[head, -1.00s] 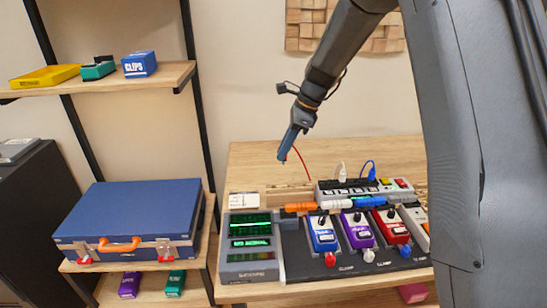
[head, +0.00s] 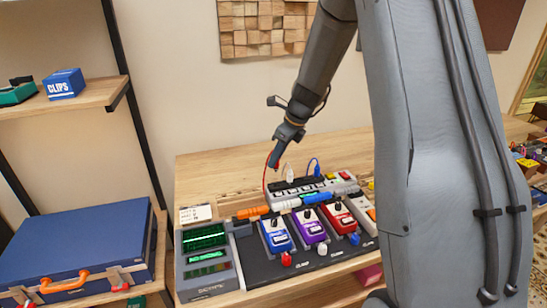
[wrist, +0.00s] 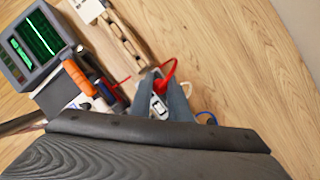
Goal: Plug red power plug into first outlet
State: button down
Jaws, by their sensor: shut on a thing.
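My gripper (head: 272,164) is shut on the red power plug, and hangs above the left end of the power strip (head: 337,186). In the wrist view the red plug (wrist: 162,83) sits between the fingertips, with a white part of the strip just below it. A red cord (head: 265,180) hangs down from my gripper. A white plug (head: 289,175) and a blue plug (head: 315,168) stand in the strip, to the right of my gripper. The first outlet is hidden or too small to make out. I cannot tell whether the red plug touches the strip.
Blue, purple and red pedals (head: 310,228) stand on a black board in front of the strip. A grey device with green screens (head: 206,257) is at the left. Orange, white and blue cable pieces lie between strip and pedals. The table behind the strip is clear.

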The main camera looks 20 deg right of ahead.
aim_at(276, 168)
notch_tip(276, 168, down, 3)
jog(key=shift+r+b, duration=0.2)
jog(key=shift+b, duration=0.9)
jog(key=shift+f+b, duration=0.4)
jog(key=shift+f, duration=0.75)
jog(key=shift+p, duration=0.65)
jog(key=shift+f, duration=1)
dwell(1.0)
jog(key=c, duration=1.2)
grip_release()
jog(key=shift+r+p, duration=0.15)
jog(key=shift+p, duration=0.25)
